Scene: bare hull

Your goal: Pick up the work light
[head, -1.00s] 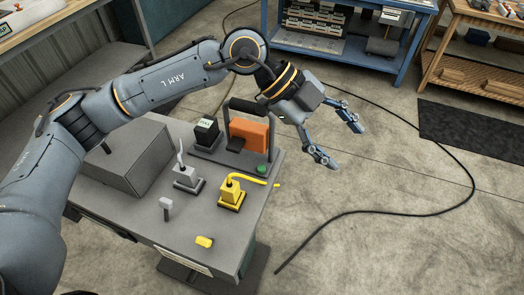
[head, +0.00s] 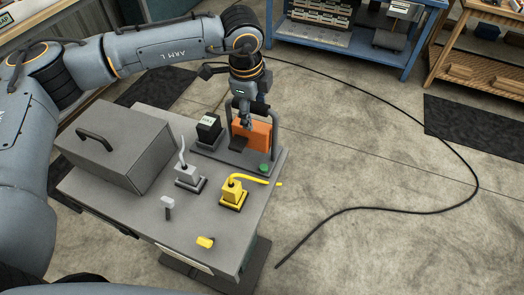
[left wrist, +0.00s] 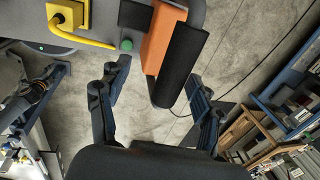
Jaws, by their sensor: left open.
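The work light (head: 258,135), which I take to be the orange block in a dark frame with a handle, stands at the far right corner of the grey table. My left gripper (head: 245,121) is above it, pointing down, and hides part of its top. In the left wrist view the work light's orange body (left wrist: 158,45) and its thick black handle grip show beyond my left gripper (left wrist: 160,90). The fingers are spread, with the end of the grip between them in the picture. I cannot tell whether they touch it. My right gripper is not in view.
The grey table (head: 140,222) also bears a lidded grey box (head: 118,155), a black block (head: 208,128), a grey switch (head: 188,178), a yellow switch (head: 232,196) and a green button (head: 264,168). A black cable (head: 410,212) lies on open floor to the right.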

